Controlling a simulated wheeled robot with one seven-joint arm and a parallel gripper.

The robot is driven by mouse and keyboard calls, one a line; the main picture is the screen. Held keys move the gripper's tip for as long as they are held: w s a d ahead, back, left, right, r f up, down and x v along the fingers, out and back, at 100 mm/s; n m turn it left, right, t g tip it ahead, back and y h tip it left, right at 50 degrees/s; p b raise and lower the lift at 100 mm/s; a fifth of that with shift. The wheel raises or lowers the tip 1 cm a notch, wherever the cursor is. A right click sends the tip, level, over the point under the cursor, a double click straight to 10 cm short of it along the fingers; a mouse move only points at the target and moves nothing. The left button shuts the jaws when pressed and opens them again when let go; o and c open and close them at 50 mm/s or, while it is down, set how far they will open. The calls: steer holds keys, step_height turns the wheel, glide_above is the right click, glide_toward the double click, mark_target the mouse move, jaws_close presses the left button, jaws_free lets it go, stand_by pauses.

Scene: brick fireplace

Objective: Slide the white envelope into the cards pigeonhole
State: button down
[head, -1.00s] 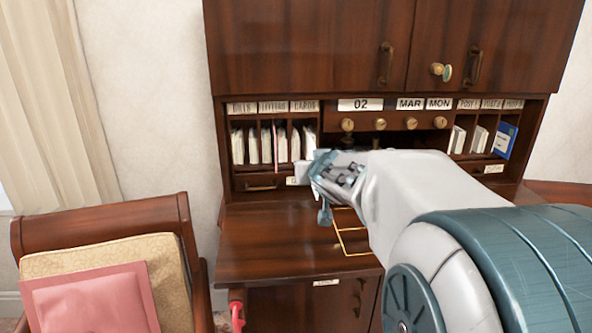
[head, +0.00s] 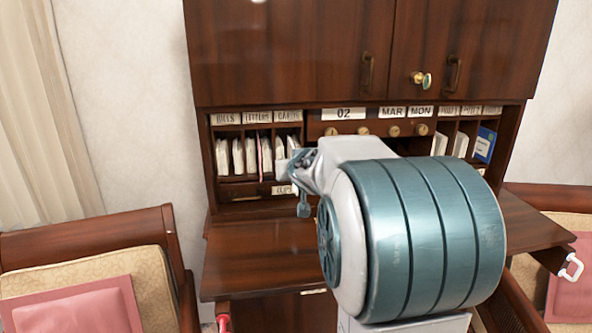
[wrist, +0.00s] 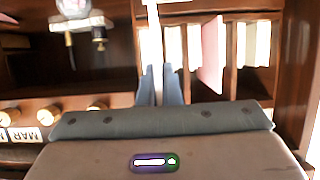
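The cards pigeonhole (head: 290,133), under its CARDS label, is the right one of the three left slots and holds pale cards. My gripper (wrist: 161,78) is shut on a thin white envelope (wrist: 154,35), seen edge-on in the wrist view. In the head view my gripper (head: 296,166) is at the front of the cards pigeonhole, low and near its right side. A pale patch of the envelope (head: 282,170) shows left of the fingers. The wrist view is upside down; pale cards (wrist: 175,48) stand close beside the envelope. I cannot tell how deep its far edge reaches.
The BILLS and LETTERS slots hold several envelopes, one pink (wrist: 212,50). A drawer (head: 240,190) lies below them. Knobs and a calendar strip (head: 345,114) are to the right. The desk top (head: 250,250) is mostly clear. Chairs (head: 85,245) stand on both sides.

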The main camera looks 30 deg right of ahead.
mark_target(289, 154)
steer(key=shift+w+d+f+p, duration=0.1)
steer(key=shift+w+d+p, duration=0.45)
steer(key=shift+w, duration=1.05)
steer(key=shift+w+d+p, duration=0.35)
steer(key=shift+w+p, duration=0.25)
steer(key=shift+w, duration=1)
steer(key=shift+w+d+f+p, duration=0.1)
steer(key=shift+w+d+p, duration=0.45)
steer(key=shift+w, duration=1.05)
steer(key=c, duration=1.5)
jaws_free()
steer(key=shift+c, duration=0.2)
steer(key=shift+s+a+r, duration=0.1)
steer(key=shift+s, duration=0.05)
steer(key=p+v, duration=0.1)
steer(key=v, duration=1.1)
steer(key=shift+r, duration=0.15)
steer(key=shift+s+a+r+p, duration=0.2)
steer(key=shift+s+p, duration=0.1)
steer(key=shift+s, duration=0.35)
